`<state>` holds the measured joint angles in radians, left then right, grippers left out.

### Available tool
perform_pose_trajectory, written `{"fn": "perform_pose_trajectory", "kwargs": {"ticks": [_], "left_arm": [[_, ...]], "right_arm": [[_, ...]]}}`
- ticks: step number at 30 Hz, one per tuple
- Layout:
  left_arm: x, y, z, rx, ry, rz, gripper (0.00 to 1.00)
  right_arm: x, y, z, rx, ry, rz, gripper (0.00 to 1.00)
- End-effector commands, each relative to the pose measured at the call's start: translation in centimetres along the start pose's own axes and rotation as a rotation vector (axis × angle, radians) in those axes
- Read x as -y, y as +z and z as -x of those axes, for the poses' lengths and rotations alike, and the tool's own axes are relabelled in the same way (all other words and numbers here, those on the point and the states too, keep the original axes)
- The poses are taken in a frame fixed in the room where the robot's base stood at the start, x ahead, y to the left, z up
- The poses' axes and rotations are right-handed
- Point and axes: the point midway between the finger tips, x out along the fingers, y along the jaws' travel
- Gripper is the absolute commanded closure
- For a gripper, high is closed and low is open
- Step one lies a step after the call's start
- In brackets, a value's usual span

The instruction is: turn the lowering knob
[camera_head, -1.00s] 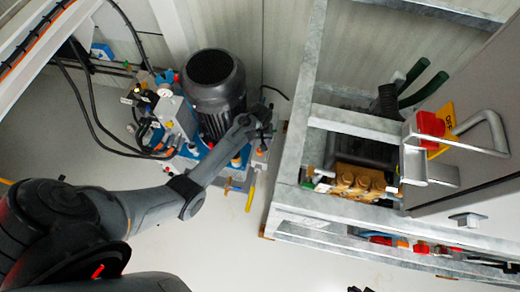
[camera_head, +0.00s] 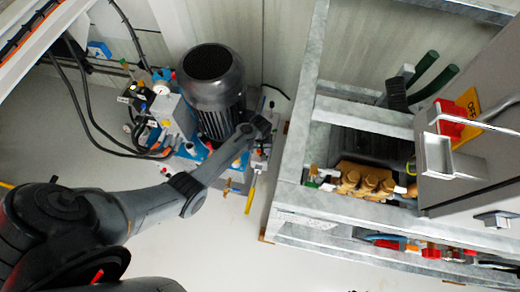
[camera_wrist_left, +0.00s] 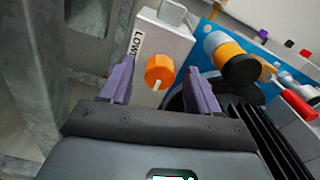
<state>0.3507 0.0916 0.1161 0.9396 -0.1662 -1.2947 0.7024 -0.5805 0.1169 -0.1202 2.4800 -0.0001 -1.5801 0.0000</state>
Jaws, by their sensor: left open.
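The lowering knob (camera_wrist_left: 160,72) is orange and sits on a light grey box (camera_wrist_left: 160,38) whose label is partly readable as "LOWE" in the left wrist view. My left gripper (camera_wrist_left: 158,64) is open, with one purple finger to the left of the knob and one to the right. The fingers show gaps to the knob, and I see no contact. In the head view the left gripper's wrist (camera_head: 257,125) is beside the dark motor (camera_head: 211,80), and the knob and fingertips cannot be made out. My right gripper is not in view.
A galvanized frame (camera_head: 292,150) holding a brass pump head (camera_head: 362,180) stands right of the left wrist. A cabinet (camera_head: 480,170) with a red switch is farther right. Black hoses (camera_head: 88,110) hang at left. The floor (camera_head: 200,240) in front is clear.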

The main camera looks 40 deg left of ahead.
Motion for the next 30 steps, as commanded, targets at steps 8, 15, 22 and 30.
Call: {"fn": "perform_pose_trajectory", "kwargs": {"ticks": [8, 15, 22, 30], "left_arm": [[0.0, 0.0, 0.0, 0.0, 0.0, 0.0, 0.73], [0.0, 0.0, 0.0, 0.001, 0.0, 0.001, 0.95], [0.0, 0.1, 0.1, 0.002, 0.0, 0.043, 0.95], [-0.1, 0.1, 0.3, 0.003, 0.0, 0.204, 0.95]], "right_arm": [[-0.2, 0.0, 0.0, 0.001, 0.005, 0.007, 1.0], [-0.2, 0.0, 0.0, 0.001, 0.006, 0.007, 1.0], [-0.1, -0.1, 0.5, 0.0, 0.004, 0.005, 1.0], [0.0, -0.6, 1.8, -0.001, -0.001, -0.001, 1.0]]}}
